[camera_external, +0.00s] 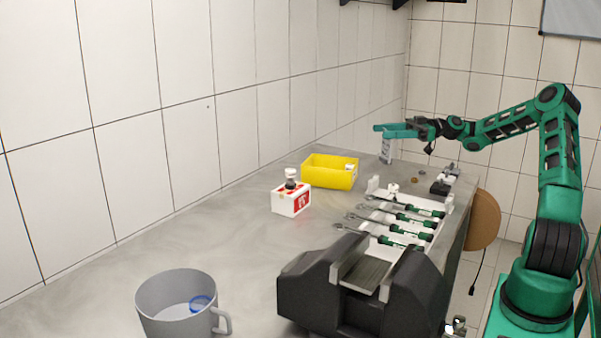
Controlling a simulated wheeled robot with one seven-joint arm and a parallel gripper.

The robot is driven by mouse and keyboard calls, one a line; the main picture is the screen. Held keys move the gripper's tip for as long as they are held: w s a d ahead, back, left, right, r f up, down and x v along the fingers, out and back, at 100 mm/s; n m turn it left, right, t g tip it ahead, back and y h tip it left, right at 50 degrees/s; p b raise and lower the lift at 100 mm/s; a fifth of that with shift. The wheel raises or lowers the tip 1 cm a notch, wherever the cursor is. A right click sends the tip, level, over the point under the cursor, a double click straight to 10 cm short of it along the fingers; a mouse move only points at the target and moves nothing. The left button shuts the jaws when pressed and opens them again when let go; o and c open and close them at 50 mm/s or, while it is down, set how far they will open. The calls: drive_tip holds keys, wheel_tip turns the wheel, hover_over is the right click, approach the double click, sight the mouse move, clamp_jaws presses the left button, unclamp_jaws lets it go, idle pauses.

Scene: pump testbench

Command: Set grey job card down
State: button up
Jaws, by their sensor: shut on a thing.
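My gripper (384,132), green and at the end of my arm, is over the far end of the grey bench, to the right of the yellow bin. It is shut on the grey job card (386,150), a small thin grey piece that hangs down below the fingers. The card is upright, with its lower end close to the bench top. I cannot tell from this view whether it touches the bench.
A yellow bin (330,173) and a white box with a red label (291,201) stand left of my gripper. Several green-handled tools (403,218) lie in a white rack. A black vise-like block (350,290) and a grey mug (178,305) are nearer. Bare bench (225,250) lies left.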

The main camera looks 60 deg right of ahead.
drive_tip(key=d+f, duration=0.5)
drive_tip(key=f, duration=0.2)
drive_tip(key=shift+w, duration=0.15)
drive_tip(key=shift+f, duration=0.1)
drive_tip(key=o, duration=1.3)
drive_tip(key=shift+s+d+r, duration=0.6)
drive_tip(key=shift+r, duration=0.6)
drive_tip(key=shift+s+d+r, duration=0.55)
drive_tip(key=shift+d+r, duration=0.05)
drive_tip(key=shift+r, duration=0.6)
drive_tip(key=shift+s+d+r, duration=0.6)
drive_tip(key=shift+r, duration=0.6)
